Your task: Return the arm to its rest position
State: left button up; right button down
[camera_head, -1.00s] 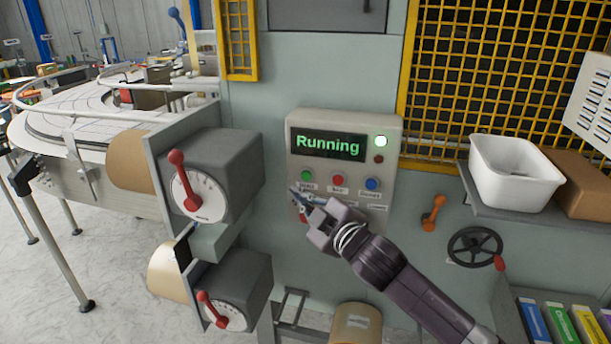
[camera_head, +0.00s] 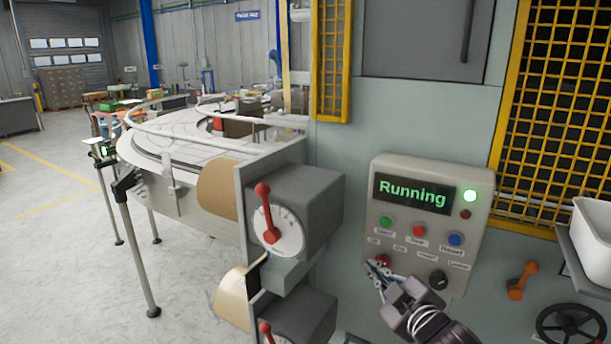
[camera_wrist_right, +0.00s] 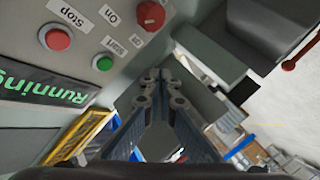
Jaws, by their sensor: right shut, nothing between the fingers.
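My right gripper (camera_head: 378,269) is in front of the lower left part of the control panel (camera_head: 482,215) in the head view. It is shut and empty. In the right wrist view its fingertips (camera_wrist_right: 158,76) meet, with nothing between them. The panel's display (camera_head: 412,193) reads "Running" in green, and the lamp beside it is lit. A green button (camera_head: 385,222), a red button (camera_head: 419,229) and a blue button (camera_head: 456,239) sit below the display. A red knob (camera_wrist_right: 151,15) and the stop button (camera_wrist_right: 57,38) show in the right wrist view. My left gripper is not in view.
A grey box with a red lever (camera_head: 265,207) juts out left of the panel, with a second such box below it. An orange handle (camera_head: 522,281) and a handwheel (camera_head: 572,328) are at the right. Open floor (camera_head: 70,235) lies at the left.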

jog(key=s+f+m+g+h, duration=0.2)
jog(key=s+f+m+g, duration=0.25)
jog(key=s+f, duration=1)
jog(key=s+f+m+g, duration=0.1)
jog(key=s+f+g, duration=0.25)
jog(key=s, duration=0.45)
jog(key=s+d+f+m+g, duration=0.1)
jog(key=s+f+m+g, duration=0.1)
jog(key=s+f, duration=0.4)
jog(key=s+f+m+g, duration=0.1)
jog(key=s+f+g, duration=0.15)
jog(key=s, duration=0.65)
notch_tip(320, 180, down, 29)
jog(key=b, duration=0.5)
jog(key=s+d+f+g+b, duration=0.1)
jog(key=s+f+b, duration=0.1)
jog(key=s+f, duration=0.7)
jog(key=s+d+f+g+b, duration=0.1)
jog(key=s+d+f, duration=0.1)
jog(key=s+f, duration=0.7)
notch_tip(320, 180, down, 5)
jog(key=shift+d+r+h+b, duration=0.2)
jog(key=shift+h+b, duration=0.2)
